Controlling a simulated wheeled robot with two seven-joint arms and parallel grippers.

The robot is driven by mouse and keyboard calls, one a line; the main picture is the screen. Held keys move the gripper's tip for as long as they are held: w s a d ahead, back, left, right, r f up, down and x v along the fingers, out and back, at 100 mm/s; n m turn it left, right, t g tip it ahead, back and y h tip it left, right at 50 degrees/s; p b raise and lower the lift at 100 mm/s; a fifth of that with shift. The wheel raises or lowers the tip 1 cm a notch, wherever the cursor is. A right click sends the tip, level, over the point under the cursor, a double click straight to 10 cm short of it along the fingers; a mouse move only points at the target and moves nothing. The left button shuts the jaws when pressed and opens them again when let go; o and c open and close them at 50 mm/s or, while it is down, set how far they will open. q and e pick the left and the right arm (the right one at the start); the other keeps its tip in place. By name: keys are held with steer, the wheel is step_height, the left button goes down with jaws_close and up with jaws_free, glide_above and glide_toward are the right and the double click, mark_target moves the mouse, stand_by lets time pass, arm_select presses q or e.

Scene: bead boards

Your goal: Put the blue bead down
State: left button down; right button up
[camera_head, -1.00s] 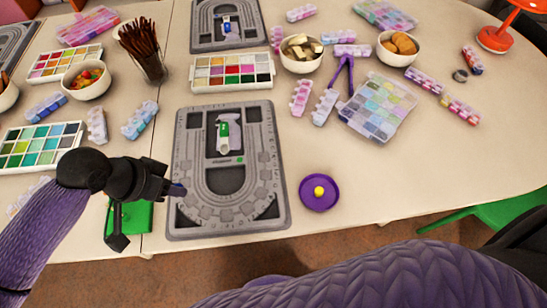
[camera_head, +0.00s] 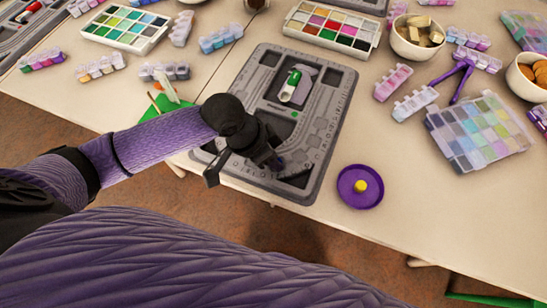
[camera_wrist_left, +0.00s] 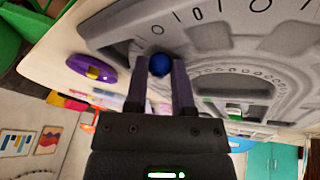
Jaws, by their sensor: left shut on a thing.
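The blue bead (camera_wrist_left: 159,64) is between the two fingertips of my left gripper (camera_head: 277,164) in the left wrist view. The gripper (camera_wrist_left: 160,75) is shut on it. In the head view, the gripper is over the near end of the grey bead board (camera_head: 318,157), and I cannot make out the bead clearly there. The board's grey surface (camera_wrist_left: 215,35) lies close beyond the bead in the wrist view; I cannot tell whether the bead touches it. My right gripper is not in view.
A purple dish with a yellow centre (camera_head: 349,197) stands right of the board. A green and white object (camera_head: 292,86) lies on the board. A white bead tray (camera_head: 332,27), a bowl (camera_head: 408,48) and a clear bead box (camera_head: 460,150) stand farther back and right. The table's front edge is close.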

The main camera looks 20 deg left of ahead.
arm_select(q)
steer(key=shift+r, duration=0.15)
steer(key=shift+s+f, duration=0.25)
steer(key=shift+f, duration=0.4)
steer(key=c, duration=0.9)
jaws_free()
steer(key=shift+o, duration=0.8)
steer(key=shift+s+f, duration=0.1)
steer(key=shift+r, duration=0.3)
steer(key=p+v, duration=0.5)
steer(key=v, duration=0.7)
steer(key=shift+w+r+p, duration=0.3)
steer(key=shift+r+p, duration=0.05)
steer(key=shift+r, duration=0.1)
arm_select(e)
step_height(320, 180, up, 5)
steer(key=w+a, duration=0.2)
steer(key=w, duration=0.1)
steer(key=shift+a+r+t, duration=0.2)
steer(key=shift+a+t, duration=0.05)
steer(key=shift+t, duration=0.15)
